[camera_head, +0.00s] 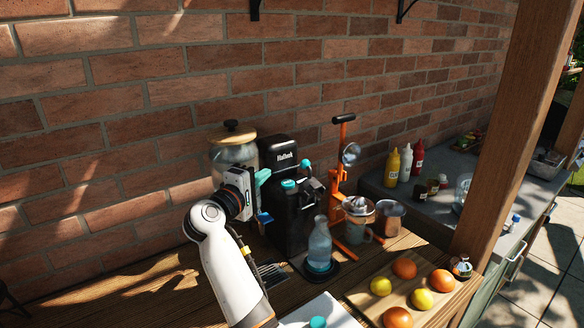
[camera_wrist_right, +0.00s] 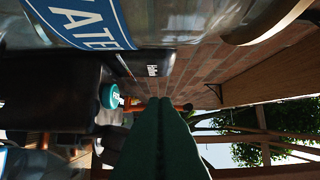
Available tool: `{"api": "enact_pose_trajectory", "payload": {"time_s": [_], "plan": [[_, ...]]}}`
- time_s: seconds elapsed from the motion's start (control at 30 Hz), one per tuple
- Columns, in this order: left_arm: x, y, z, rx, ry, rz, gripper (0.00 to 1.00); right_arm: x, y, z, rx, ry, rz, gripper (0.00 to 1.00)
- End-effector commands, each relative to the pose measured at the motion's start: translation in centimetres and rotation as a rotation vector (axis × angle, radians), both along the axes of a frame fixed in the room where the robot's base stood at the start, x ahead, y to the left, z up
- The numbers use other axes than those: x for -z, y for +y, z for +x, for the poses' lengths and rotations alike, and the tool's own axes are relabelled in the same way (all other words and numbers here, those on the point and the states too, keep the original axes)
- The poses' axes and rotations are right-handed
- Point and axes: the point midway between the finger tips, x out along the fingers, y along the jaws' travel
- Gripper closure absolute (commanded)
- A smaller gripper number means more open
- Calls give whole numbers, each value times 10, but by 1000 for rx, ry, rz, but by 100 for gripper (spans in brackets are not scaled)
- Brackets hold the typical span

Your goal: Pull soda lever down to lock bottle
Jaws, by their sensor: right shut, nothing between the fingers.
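The black soda machine (camera_head: 283,153) stands against the brick wall, with a teal cap (camera_head: 288,184) on its front top. A teal-ended knob (camera_head: 305,163) shows at its right; I cannot tell whether it is the lever's end. A clear bottle (camera_head: 320,243) with a teal bottom stands upright on the black base below the machine's head; whether it is locked is not clear. My right gripper (camera_head: 263,177) is shut and empty at the machine's left side. In the wrist view its dark green fingers (camera_wrist_right: 160,105) are together, beside the teal cap (camera_wrist_right: 112,96). My left gripper is not in view.
A glass jar (camera_head: 234,150) stands close behind my right gripper. An orange juicer press (camera_head: 338,185) is right of the machine. Fruit lies on a wooden board (camera_head: 366,298) at front right. Sauce bottles (camera_head: 405,163) stand on the grey counter. The wooden tabletop at left (camera_head: 110,290) is clear.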

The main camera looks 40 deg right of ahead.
Motion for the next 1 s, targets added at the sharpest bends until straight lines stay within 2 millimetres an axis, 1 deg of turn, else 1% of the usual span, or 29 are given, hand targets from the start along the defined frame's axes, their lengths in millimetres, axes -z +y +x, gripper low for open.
{"api": "enact_pose_trajectory", "payload": {"time_s": [0.13,0.27,0.5,0.7,0.8,1.0], "plan": [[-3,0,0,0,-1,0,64,-1,-5,2,1,0,-1,100],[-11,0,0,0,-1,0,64,-3,-20,7,3,2,-1,100],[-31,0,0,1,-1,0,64,-5,-66,24,3,3,-2,100],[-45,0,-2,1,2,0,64,-3,-98,35,1,2,0,100],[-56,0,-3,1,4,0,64,-3,-94,17,-1,3,1,100],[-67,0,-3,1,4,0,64,-2,-95,-1,0,0,1,100]]}}
